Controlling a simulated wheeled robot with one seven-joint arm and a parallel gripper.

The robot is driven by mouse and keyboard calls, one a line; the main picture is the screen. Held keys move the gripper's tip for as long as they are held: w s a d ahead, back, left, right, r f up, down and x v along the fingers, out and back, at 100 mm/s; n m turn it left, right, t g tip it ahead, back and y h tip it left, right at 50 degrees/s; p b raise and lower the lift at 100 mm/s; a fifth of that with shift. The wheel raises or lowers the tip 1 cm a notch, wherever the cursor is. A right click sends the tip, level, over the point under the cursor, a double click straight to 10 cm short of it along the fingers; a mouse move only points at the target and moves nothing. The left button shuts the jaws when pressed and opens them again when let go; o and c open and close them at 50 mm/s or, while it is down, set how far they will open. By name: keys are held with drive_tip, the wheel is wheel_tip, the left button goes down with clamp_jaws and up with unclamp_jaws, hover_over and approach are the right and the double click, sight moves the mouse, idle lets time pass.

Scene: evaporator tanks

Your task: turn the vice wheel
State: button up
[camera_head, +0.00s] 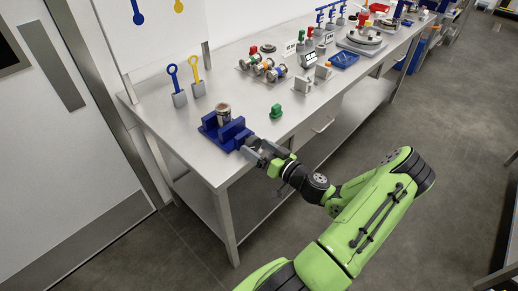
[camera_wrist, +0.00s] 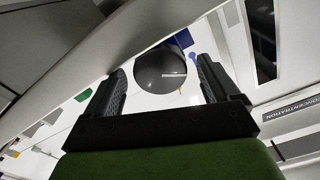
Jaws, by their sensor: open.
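The blue vice (camera_head: 231,133) stands at the front edge of the steel table, with a short metal cylinder (camera_head: 223,113) at its jaws. My gripper (camera_head: 257,152) is at the near side of the vice, over the table edge. In the wrist view my gripper (camera_wrist: 162,68) is open, with one finger on each side of a dark grey round wheel (camera_wrist: 164,72). A gap shows beside the wheel, and I cannot tell whether either finger touches it. In the head view the wheel is mostly hidden by the gripper.
A green block (camera_head: 276,111) stands on the table right of the vice. A blue and a yellow ring-ended tool (camera_head: 197,79) stand in holders behind it. Valves, grey boxes and a blue tray (camera_head: 344,60) lie farther along. Bare floor (camera_head: 420,130) is to the right.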

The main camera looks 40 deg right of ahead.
drive_tip(key=shift+s, duration=0.1)
drive_tip(key=s, duration=1.5)
drive_tip(key=shift+s+d, duration=0.25)
drive_tip(key=shift+s, duration=0.05)
